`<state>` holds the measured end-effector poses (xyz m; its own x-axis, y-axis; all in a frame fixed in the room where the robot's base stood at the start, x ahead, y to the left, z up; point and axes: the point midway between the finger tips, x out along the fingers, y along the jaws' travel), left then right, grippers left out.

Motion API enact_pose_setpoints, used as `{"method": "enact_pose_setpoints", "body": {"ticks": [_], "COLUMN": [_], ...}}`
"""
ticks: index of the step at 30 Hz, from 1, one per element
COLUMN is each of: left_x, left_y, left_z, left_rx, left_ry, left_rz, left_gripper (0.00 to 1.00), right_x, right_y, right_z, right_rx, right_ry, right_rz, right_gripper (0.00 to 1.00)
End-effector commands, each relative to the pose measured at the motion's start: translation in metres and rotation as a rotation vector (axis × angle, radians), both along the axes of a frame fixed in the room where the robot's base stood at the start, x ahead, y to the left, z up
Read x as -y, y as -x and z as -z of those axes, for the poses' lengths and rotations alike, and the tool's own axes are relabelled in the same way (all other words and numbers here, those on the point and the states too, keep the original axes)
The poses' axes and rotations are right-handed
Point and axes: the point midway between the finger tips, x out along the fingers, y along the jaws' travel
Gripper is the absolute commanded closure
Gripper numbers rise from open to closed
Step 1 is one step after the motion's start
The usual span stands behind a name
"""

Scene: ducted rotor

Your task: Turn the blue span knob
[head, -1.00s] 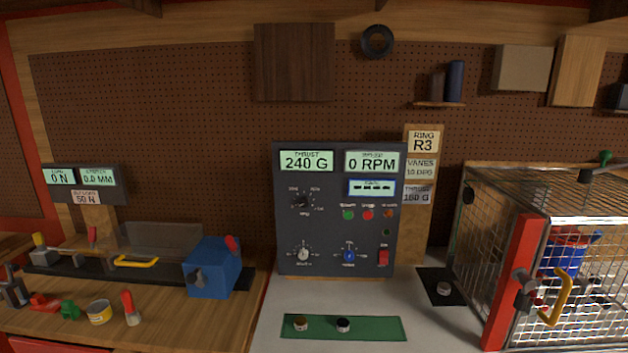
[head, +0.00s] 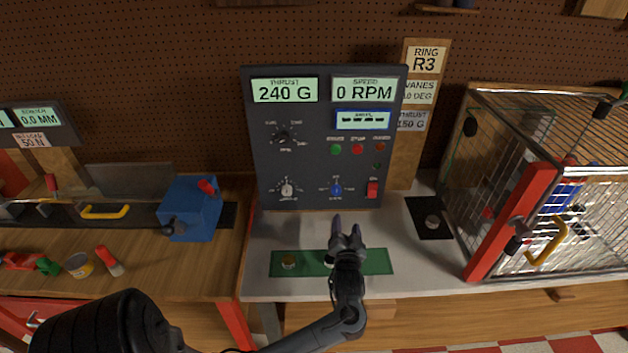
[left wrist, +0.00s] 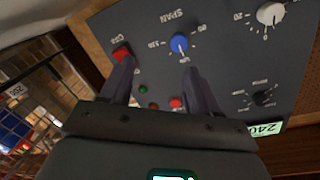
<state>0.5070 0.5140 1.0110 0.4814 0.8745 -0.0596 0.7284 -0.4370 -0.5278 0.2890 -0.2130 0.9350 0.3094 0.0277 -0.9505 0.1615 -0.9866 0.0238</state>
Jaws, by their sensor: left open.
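The blue span knob (head: 336,190) sits low on the dark control panel (head: 310,160), between a white knob (head: 287,189) and a red switch (head: 372,190). It also shows in the left wrist view (left wrist: 179,43), with its white pointer mark toward the lower side of the picture. My left gripper (head: 347,226) is open and empty, below and in front of the knob, apart from it. In the left wrist view its two fingers (left wrist: 160,78) point toward the panel, with the knob beyond and between their tips. My right gripper is not in view.
The panel displays read 240 G and 0 RPM. A green mat (head: 379,262) with small weights lies on the bench under my left arm. A wire cage (head: 590,200) with a red post stands at right; a blue vise-like block (head: 190,212) is at left.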

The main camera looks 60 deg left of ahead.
Motion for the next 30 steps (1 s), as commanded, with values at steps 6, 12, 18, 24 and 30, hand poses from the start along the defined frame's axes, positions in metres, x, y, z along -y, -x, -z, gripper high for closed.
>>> {"method": "enact_pose_setpoints", "body": {"ticks": [6, 12, 18, 24, 30], "left_x": [-0.020, -0.045, -0.075, -0.097, -0.108], "left_y": [0.002, -0.009, -0.023, -0.034, -0.038], "left_z": [-0.014, -0.014, -0.014, -0.014, -0.013], "left_rx": [-0.003, -0.002, -0.002, -0.001, -0.002], "left_ry": [-0.075, -0.076, -0.074, -0.072, -0.070], "left_rz": [-0.077, -0.076, -0.075, -0.074, -0.074], "left_gripper": [0.39, 0.39, 0.39, 0.39, 0.39], "right_x": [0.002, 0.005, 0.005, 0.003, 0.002], "right_y": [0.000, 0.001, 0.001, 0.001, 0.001], "right_z": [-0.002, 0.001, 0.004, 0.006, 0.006], "right_rx": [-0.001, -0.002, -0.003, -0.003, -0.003], "right_ry": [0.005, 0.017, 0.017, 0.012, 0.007], "right_rz": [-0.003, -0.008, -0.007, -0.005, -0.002], "right_gripper": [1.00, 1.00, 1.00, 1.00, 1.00]}}
